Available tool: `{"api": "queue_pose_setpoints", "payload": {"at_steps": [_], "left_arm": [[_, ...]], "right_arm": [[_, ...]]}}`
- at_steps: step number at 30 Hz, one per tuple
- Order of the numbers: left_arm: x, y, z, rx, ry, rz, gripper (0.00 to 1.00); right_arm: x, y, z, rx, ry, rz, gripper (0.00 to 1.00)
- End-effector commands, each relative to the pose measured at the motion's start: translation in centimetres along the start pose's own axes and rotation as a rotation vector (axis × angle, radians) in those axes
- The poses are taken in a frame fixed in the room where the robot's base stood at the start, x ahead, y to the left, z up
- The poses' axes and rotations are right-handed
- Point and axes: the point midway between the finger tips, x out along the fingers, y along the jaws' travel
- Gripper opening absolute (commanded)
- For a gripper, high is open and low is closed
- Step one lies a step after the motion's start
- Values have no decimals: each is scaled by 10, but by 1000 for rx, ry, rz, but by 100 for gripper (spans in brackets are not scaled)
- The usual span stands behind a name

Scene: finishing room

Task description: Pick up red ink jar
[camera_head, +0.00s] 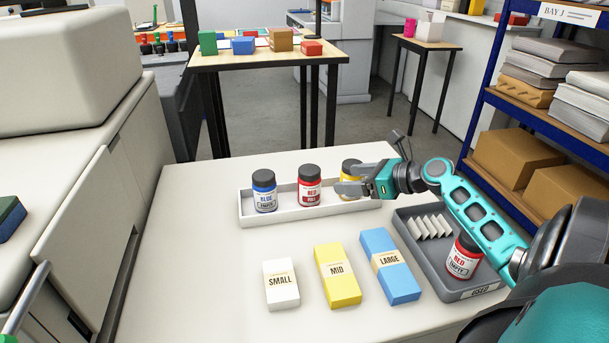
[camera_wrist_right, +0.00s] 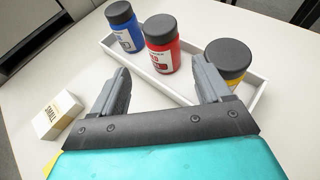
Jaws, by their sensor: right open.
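A red ink jar (camera_head: 310,187) with a dark lid stands upright in the middle of the white tray (camera_head: 287,216). The same red jar shows in the wrist view (camera_wrist_right: 163,50), beyond the gap between my fingers. My right gripper (camera_head: 346,188) is open and empty, to the right of the middle red jar and in front of the yellow jar. Its fingers also show in the wrist view (camera_wrist_right: 162,82), apart from the jar. My left gripper is out of view.
A blue jar (camera_head: 264,194) and a partly hidden yellow jar (camera_head: 350,166) flank the red jar. Small white (camera_head: 281,287), yellow (camera_head: 337,277) and blue (camera_head: 389,266) boxes lie nearer on the table. The table's left part is clear.

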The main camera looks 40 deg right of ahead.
Motion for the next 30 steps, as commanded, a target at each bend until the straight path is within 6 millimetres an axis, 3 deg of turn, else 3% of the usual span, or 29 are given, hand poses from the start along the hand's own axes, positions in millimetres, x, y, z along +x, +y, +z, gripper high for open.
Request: {"api": "queue_pose_setpoints", "payload": {"at_steps": [5,15,23,30], "left_arm": [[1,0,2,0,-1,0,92],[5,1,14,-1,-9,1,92],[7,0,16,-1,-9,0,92],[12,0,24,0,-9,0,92]], "right_arm": [[7,0,0,1,-1,1,77],[64,0,0,2,-3,0,77],[80,0,0,1,-1,0,77],[110,-2,2,0,-2,0,77]]}}
